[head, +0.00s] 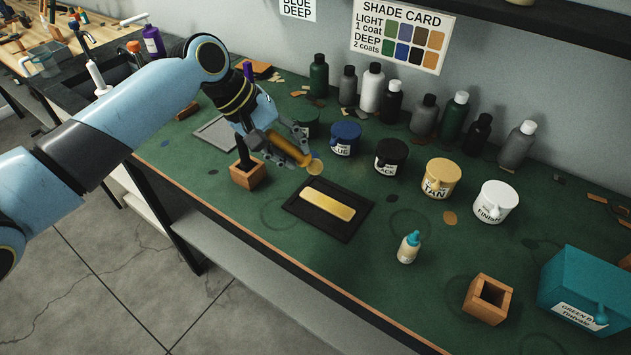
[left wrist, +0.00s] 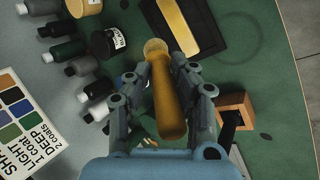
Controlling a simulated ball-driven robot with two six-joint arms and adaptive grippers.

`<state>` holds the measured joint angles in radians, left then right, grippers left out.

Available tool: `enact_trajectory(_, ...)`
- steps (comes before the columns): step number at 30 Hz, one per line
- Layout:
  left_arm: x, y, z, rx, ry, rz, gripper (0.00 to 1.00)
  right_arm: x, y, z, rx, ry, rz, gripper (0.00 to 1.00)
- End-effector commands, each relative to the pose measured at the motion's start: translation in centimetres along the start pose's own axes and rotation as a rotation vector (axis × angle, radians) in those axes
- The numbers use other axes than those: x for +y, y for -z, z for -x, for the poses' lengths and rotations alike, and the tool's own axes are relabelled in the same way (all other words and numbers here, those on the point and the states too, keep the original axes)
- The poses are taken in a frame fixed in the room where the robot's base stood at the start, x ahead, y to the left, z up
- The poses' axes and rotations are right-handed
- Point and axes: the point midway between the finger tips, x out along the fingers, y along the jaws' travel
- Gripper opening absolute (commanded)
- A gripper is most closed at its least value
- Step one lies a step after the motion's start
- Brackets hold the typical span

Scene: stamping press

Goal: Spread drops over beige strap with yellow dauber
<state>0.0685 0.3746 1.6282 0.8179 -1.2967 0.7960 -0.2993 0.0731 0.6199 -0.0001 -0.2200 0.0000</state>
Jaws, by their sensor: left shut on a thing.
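My left gripper (head: 297,150) is shut on the yellow dauber (head: 285,147). The dauber's handle (left wrist: 168,105) lies between the fingers, and its pale round head (left wrist: 155,47) points out past the fingertips. The dauber's head is above the bench, just behind the strap and apart from it. The beige strap (head: 328,204) lies flat on a black tray (head: 349,229); the strap also shows in the left wrist view (left wrist: 190,24). Drops on the strap are too small to make out. My right gripper is not in view.
A teal-capped dropper bottle (head: 408,250) stands right of the tray. Blue (head: 345,140), black (head: 390,158), tan (head: 440,179) and finish (head: 495,203) pots stand behind. A wooden holder (head: 245,178) with a black tool is left; another holder (head: 485,305) stands front right.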

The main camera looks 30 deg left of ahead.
Motion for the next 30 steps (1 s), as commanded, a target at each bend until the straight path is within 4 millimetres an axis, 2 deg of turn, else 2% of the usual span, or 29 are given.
enact_trajectory(17,0.0,-0.1,0.0,0.006,0.007,-0.026,0.0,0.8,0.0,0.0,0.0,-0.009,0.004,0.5)
enact_trajectory(20,-0.2,-0.6,0.1,-0.001,0.032,-0.13,0.0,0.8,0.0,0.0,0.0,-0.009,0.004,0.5)
enact_trajectory(23,-0.5,-0.8,0.6,-0.045,0.051,-0.311,0.0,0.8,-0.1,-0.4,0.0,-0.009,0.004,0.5)
enact_trajectory(30,0.6,2.1,3.2,-0.13,0.055,-0.741,0.0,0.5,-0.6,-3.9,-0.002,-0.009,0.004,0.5)
